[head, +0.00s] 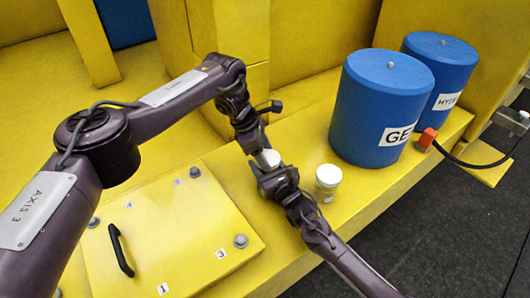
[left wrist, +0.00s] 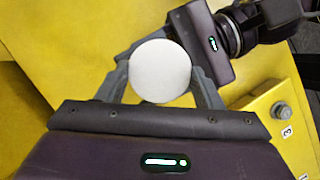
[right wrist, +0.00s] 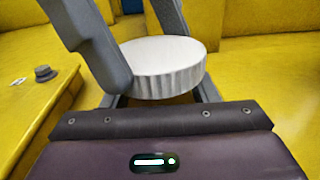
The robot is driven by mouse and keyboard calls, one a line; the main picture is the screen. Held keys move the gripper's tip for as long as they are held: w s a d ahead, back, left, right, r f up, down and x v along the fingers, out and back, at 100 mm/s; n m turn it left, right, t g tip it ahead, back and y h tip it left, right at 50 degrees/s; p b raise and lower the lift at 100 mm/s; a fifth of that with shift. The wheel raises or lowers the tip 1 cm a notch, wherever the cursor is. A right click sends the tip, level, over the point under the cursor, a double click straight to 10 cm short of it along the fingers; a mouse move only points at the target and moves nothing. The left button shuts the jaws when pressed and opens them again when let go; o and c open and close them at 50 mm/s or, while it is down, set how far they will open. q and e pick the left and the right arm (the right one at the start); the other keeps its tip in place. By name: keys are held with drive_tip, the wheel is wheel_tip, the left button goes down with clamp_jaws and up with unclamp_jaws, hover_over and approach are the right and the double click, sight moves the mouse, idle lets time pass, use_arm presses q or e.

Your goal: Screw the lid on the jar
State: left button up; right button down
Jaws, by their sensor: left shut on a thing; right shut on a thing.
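A round white lid (head: 268,158) with a ribbed edge sits between my two grippers, above the yellow ledge. My left gripper (head: 262,150) comes from behind it and is shut on it; the left wrist view shows the lid's flat face (left wrist: 160,70) between the fingers. My right gripper (head: 275,172) comes from the front and is also shut on it; the right wrist view shows its ribbed side (right wrist: 163,72). No jar body shows below the held lid. A small jar (head: 328,182) with a white top stands upright on the ledge, right of the grippers and apart from them.
Two large blue cylinders, one (head: 383,105) in front of the other (head: 440,70), stand behind the jar. An orange connector (head: 427,139) with a black cable lies beside them. A bolted yellow plate (head: 165,245) with a black handle lies at the left. The ledge's front edge drops to dark floor.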

use_arm(q)
drive_tip(key=o, duration=0.9)
drive_tip(key=shift+r, duration=0.15)
drive_tip(key=shift+r, duration=2.2)
drive_tip(key=shift+w, duration=0.1)
drive_tip(key=shift+c, duration=0.2)
